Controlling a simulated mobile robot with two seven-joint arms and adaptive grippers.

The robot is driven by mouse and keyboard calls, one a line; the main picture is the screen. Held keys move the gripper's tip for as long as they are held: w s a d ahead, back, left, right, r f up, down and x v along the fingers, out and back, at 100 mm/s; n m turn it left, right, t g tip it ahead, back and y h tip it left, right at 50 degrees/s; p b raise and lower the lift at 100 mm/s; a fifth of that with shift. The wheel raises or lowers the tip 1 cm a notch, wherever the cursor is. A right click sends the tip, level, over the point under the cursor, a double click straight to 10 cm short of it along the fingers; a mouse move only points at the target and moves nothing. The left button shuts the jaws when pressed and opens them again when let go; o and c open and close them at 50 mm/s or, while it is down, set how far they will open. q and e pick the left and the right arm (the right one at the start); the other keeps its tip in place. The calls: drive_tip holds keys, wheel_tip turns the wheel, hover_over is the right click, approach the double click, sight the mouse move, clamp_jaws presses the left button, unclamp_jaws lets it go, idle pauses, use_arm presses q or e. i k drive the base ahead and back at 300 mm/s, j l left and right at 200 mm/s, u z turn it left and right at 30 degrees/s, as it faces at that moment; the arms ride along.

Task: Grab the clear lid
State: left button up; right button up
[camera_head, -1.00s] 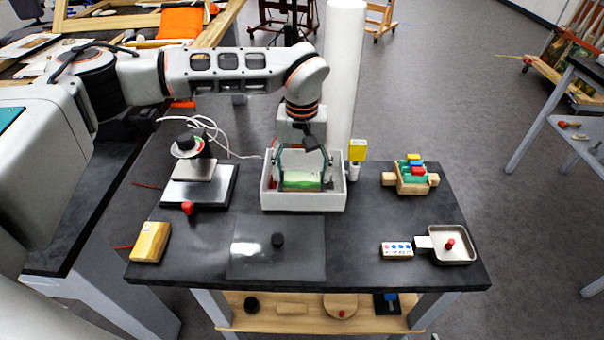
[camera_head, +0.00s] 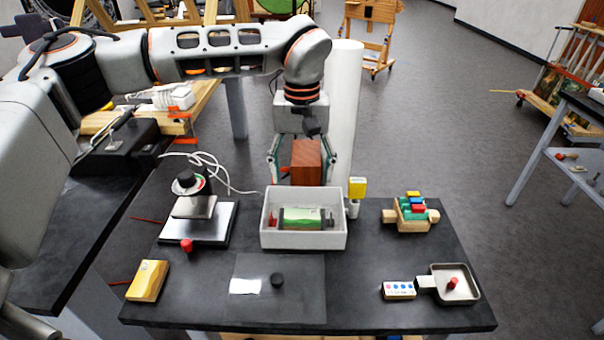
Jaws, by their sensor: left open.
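The clear lid (camera_head: 306,303) seems to be the see-through sheet lying flat at the table's front middle; its edges are faint. A black knob (camera_head: 277,280) stands on it and a white patch, perhaps glare, shows beside the knob. My left gripper (camera_head: 303,176) is open above the back of the white box, well away from the lid. A reddish-brown block (camera_head: 306,160) shows between its fingers, with gaps at both sides; I cannot tell if it stands behind them. My right gripper is not in view.
The white box (camera_head: 303,240) holds a green item (camera_head: 305,217). A stand with a dial (camera_head: 188,184) is at left, a yellow block (camera_head: 147,280) front left. A wooden holder (camera_head: 410,214) and a metal tray (camera_head: 455,284) are at right. Table around the lid is mostly clear.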

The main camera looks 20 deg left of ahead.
sight(267, 288)
drive_tip(key=k, duration=1)
